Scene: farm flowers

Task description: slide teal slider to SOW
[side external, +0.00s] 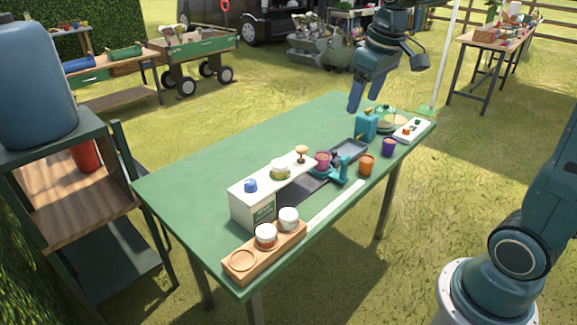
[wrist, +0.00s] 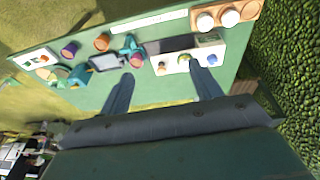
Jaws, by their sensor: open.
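A white panel (side external: 412,131) lies at the far right corner of the green table, with a small orange block (side external: 406,131) and a small green block (side external: 417,122) on it. The panel also shows at the upper left of the wrist view (wrist: 34,58). The green block may be the teal slider; its exact colour and any SOW lettering are too small to tell. My gripper (side external: 366,104) is open and empty, held above the back of the table, left of the panel.
A teal can (side external: 366,125), purple pot (side external: 389,147) and orange pot (side external: 367,165) stand near the panel. A white counter (side external: 245,205), grey tray (side external: 348,151), teal device (side external: 341,166) and wooden jar rack (side external: 240,266) occupy the front. The table's back left (side external: 210,160) is clear.

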